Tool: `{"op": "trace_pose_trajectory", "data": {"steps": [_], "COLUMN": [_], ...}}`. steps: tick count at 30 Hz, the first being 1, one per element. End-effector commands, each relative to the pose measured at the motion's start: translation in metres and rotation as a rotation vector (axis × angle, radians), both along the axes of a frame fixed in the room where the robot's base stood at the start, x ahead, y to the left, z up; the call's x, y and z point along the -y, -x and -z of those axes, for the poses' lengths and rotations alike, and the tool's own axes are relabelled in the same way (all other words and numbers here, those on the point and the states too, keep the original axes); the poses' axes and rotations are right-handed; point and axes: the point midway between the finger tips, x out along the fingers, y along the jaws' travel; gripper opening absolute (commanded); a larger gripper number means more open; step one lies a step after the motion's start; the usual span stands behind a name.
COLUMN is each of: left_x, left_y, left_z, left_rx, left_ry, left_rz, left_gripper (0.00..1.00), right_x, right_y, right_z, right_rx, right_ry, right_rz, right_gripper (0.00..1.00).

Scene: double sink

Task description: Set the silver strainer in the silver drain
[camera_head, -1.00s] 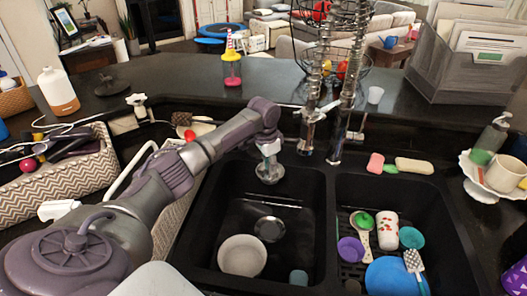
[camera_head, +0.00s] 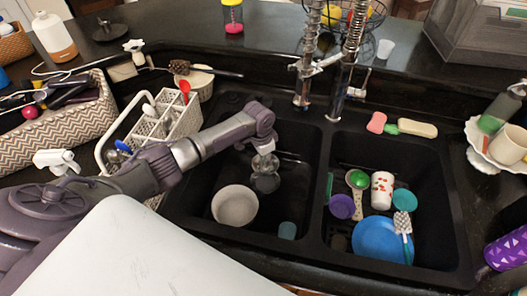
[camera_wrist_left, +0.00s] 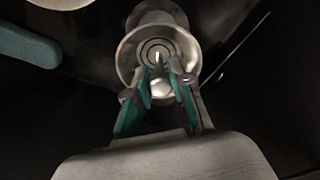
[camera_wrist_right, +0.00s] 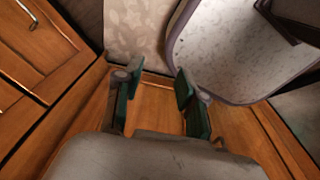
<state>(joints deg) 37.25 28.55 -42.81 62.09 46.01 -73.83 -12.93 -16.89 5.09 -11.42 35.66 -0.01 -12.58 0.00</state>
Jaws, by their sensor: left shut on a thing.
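The silver strainer (camera_head: 265,163) hangs below my left gripper (camera_head: 263,148) inside the left basin. In the left wrist view my left gripper (camera_wrist_left: 160,78) is shut on the knob of the strainer (camera_wrist_left: 128,60). The silver drain (camera_head: 266,183) lies in the basin floor just below the strainer in the head view. In the left wrist view part of the drain (camera_wrist_left: 150,14) shows beyond the strainer, and the rest is hidden. I cannot tell how large the gap between them is. My right gripper (camera_wrist_right: 156,88) is open and empty, away from the sink.
A white bowl (camera_head: 235,205) sits left of the drain, and a teal cup (camera_head: 287,230) stands toward the front. The right basin holds a blue plate (camera_head: 382,240), a white cup (camera_head: 381,190) and other dishes. The faucet (camera_head: 340,75) rises behind the sink.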

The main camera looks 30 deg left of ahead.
Motion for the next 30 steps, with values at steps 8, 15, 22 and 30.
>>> {"op": "trace_pose_trajectory", "data": {"steps": [8,15,22,30], "left_x": [-0.001,-0.001,0.0,0.0], "left_y": [0.0,0.0,0.0,0.0], "left_z": [0.028,0.051,0.072,0.092], "left_rx": [0.001,0.001,0.001,0.0], "left_ry": [-0.001,-0.002,0.001,0.0], "left_rz": [0.0,0.0,-0.001,0.0], "left_gripper": [0.0,0.0,0.0,0.0], "right_x": [-0.008,-0.012,-0.012,-0.006], "right_y": [0.013,0.008,0.006,0.006], "right_z": [0.03,0.054,0.074,0.087], "right_rx": [-0.017,-0.012,-0.009,-0.009], "right_ry": [-0.01,-0.014,-0.014,-0.007], "right_rz": [0.003,0.004,0.004,0.001], "right_gripper": [0.4,0.4,0.4,0.4]}}
